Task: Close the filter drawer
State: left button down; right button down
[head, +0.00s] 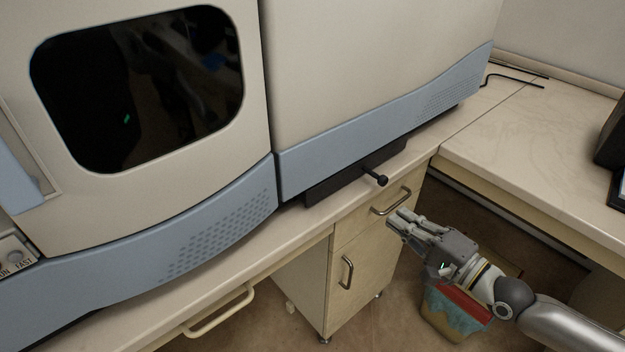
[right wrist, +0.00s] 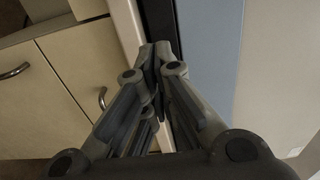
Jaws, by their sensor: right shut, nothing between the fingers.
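The filter drawer (head: 340,184) is a low black strip under the blue lower panel of the spectrometer. A black knob handle (head: 376,178) sticks out from it over the counter edge. How far the drawer stands out is hard to tell. My right gripper (head: 396,219) is shut and empty, in front of and lower in the picture than the knob, apart from it. In the right wrist view its fingertips (right wrist: 155,52) are together, near a dark strip beside the blue panel; the knob is not visible there. My left gripper is not in view.
The white spectrometer (head: 370,65) with a dark window fills the back of the counter (head: 236,248). A cabinet (head: 365,245) with metal handles stands below. A bin (head: 450,312) is behind my right arm. A side counter (head: 550,140) lies at the right.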

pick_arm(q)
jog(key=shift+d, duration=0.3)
pick_arm(e)
send_near(344, 179)
jog(key=x, duration=0.7)
jog(key=shift+w+a, duration=0.1)
jog(key=shift+a, duration=0.05)
